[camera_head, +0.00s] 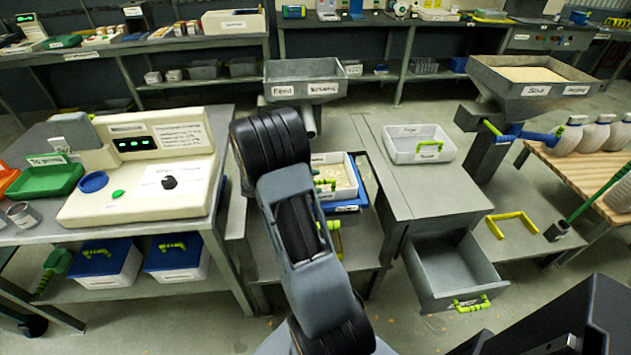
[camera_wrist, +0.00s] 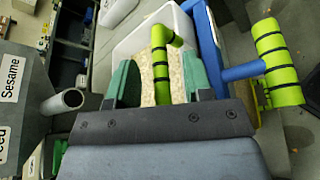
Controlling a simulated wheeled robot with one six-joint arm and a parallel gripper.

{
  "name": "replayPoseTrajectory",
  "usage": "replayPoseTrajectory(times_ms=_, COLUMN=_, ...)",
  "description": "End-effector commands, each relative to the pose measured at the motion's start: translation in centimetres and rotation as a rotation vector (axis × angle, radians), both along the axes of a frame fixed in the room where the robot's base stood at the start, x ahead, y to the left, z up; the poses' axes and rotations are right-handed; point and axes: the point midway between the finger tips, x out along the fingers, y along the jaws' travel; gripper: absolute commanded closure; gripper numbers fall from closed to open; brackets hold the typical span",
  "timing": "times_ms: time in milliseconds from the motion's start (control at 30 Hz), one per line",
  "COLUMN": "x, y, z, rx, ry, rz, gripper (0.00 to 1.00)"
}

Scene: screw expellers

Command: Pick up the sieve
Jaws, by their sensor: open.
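I cannot tell for sure which item is the sieve. A white bin (camera_head: 347,187) of pale grains stands on the low bench beyond my arm, with a blue-framed item (camera_head: 350,209) along its near side. In the wrist view the white bin (camera_wrist: 127,43) has a green handle (camera_wrist: 160,62) between the fingers of my gripper (camera_wrist: 160,82). The jaws are open, one teal finger on each side; contact is unclear. The blue-framed item (camera_wrist: 208,35) lies to the right, near a thick green grip (camera_wrist: 277,62) on a blue bar. My arm hides part of the bench in the head view.
The sesame feed hopper (camera_head: 303,70) with its spout stands just behind; the spout (camera_wrist: 62,101) is left of my gripper. A scale table (camera_head: 130,165) is at left.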

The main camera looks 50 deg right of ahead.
Motion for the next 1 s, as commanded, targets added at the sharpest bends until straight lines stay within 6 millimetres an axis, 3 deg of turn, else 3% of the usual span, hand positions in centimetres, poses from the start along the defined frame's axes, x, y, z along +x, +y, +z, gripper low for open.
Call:
replayPoseTrajectory(times_ms=367, x=-0.43, y=-0.82, z=-0.35, rx=0.001, ry=-0.001, rz=0.001, gripper=0.53)
replayPoseTrajectory(times_ms=867, x=-0.42, y=-0.80, z=-0.33, rx=0.001, ry=-0.001, rz=0.001, gripper=1.00)
replayPoseTrajectory(times_ms=1000, x=-0.42, y=-0.79, z=-0.34, rx=0.001, ry=-0.001, rz=0.001, gripper=1.00)
